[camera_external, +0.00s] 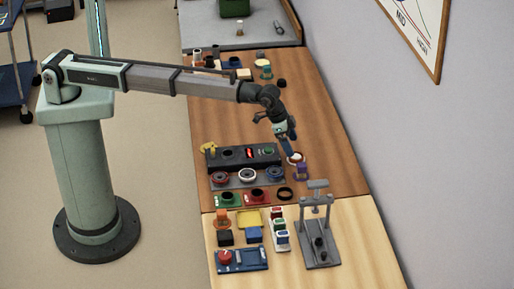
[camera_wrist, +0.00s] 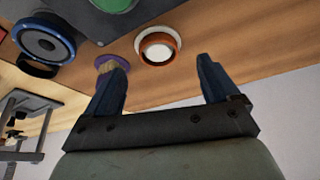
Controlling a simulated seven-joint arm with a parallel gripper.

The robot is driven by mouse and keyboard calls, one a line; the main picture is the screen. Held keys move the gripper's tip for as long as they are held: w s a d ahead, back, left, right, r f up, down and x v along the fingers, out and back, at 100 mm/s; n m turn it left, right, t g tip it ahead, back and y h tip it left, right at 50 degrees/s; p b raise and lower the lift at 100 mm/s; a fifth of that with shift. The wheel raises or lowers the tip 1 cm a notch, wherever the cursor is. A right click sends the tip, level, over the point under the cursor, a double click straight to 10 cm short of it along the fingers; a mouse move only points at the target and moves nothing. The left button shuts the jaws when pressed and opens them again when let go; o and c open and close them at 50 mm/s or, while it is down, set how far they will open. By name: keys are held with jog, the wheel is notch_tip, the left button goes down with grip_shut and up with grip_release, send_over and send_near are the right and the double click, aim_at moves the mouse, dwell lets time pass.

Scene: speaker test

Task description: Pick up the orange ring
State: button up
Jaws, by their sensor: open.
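The orange ring (camera_wrist: 158,38) shows in the wrist view near the top middle, with a white centre and a pale rim around it. In the external view an orange and white round piece (camera_external: 295,158) lies on the brown table right at my fingertips. My gripper (camera_wrist: 160,66) is open, with its two blue fingers spread. The ring appears in the gap between the fingertips, slightly beyond them, and nothing is held. In the external view my gripper (camera_external: 290,150) points down, partly covering the ring. I cannot tell the exact height.
A purple piece (camera_external: 302,172) stands close to the ring; in the wrist view it (camera_wrist: 104,61) is partly behind the left finger. A black speaker panel (camera_external: 243,158) and several round drivers lie to the left. A grey press (camera_external: 318,225) stands in front. The wall is to the right.

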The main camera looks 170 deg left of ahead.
jog(key=x, duration=0.4)
jog(key=shift+d+f, duration=0.15)
jog(key=shift+f, duration=0.1)
jog(key=c, duration=1.1)
